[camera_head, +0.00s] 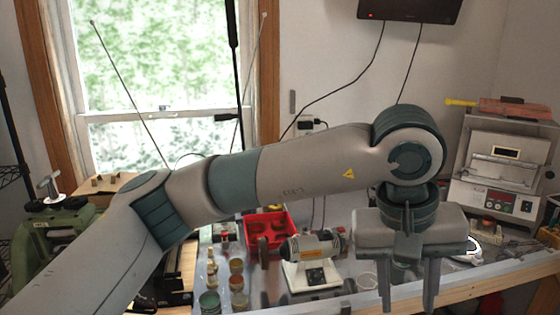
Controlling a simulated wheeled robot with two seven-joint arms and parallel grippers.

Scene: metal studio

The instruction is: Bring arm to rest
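My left arm (320,170) reaches in from the lower left and stretches across the middle of the view to the right. My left gripper (408,295) hangs down from its wrist at the right, in front of the workbench. Its two fingers are spread apart and point downward, with nothing seen between them. The fingertips lie near the bench's front edge in the picture. My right gripper and arm are not in view.
A workbench (470,290) runs behind the gripper. It bears a bench grinder (312,262), a red tray (270,232), small jars (236,283) and a grey furnace-like box (500,175) at the right. A green machine (52,240) stands left. A window fills the back left.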

